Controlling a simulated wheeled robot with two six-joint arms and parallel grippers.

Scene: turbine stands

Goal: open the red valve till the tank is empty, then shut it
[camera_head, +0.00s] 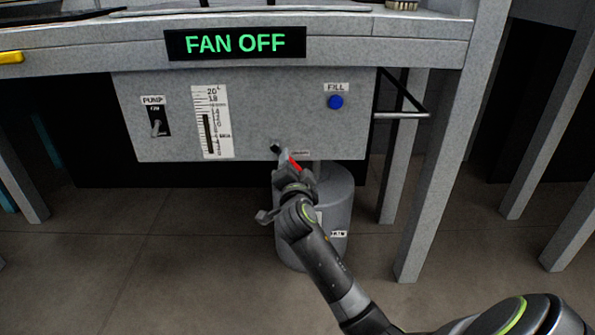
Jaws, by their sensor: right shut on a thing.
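The red valve (295,164) is a small red lever at the lower edge of the grey panel, beside a small label. My right gripper (288,170) is shut on it, and its fingers hide part of the lever. The tank gauge (211,122) is a white scale with a dark bar on the panel. A grey cylindrical tank (338,205) stands under the panel, partly hidden by my right arm. My left gripper is not in view.
The panel (262,110) also has a pump switch (156,122) and a blue fill button (335,102). A display (235,43) above reads FAN OFF. A table leg (440,175) stands to the right. The floor at lower left is clear.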

